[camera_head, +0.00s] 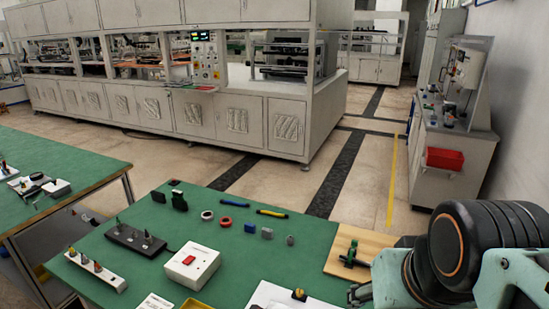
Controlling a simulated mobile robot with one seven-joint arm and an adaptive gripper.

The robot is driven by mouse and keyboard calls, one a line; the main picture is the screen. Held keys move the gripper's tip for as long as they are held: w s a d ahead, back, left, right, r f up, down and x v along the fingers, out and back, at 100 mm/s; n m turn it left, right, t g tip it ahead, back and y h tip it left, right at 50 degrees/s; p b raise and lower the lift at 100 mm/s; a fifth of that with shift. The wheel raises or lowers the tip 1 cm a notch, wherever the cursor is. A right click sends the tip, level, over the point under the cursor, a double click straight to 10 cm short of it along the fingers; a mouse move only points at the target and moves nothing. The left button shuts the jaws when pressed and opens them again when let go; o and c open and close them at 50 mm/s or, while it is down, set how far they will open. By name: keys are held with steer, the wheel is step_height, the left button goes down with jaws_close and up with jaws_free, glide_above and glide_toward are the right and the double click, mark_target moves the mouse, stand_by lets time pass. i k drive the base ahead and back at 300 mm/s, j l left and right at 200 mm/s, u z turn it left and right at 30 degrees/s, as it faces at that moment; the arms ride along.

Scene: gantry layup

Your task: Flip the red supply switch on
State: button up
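A white box with a red switch (189,260) on its top face lies on the green mat of the near bench, left of centre. Which way the switch is set is too small to tell. My arm comes in at the lower right, with a large black joint and pale teal links. What looks like the tip of my gripper (359,294) shows at the bottom edge, well to the right of the switch box and apart from it. Most of the gripper is hidden or cut off, so its opening does not show.
On the green mat (255,223) stand a dark strip with posts (136,240), a white strip with posts (96,270), tape rings and small blocks. A green clamp (350,254) sits on a wooden board (372,243) near my arm. Mat around the switch box is partly clear.

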mark_target(188, 260)
steer(key=u, duration=1.25)
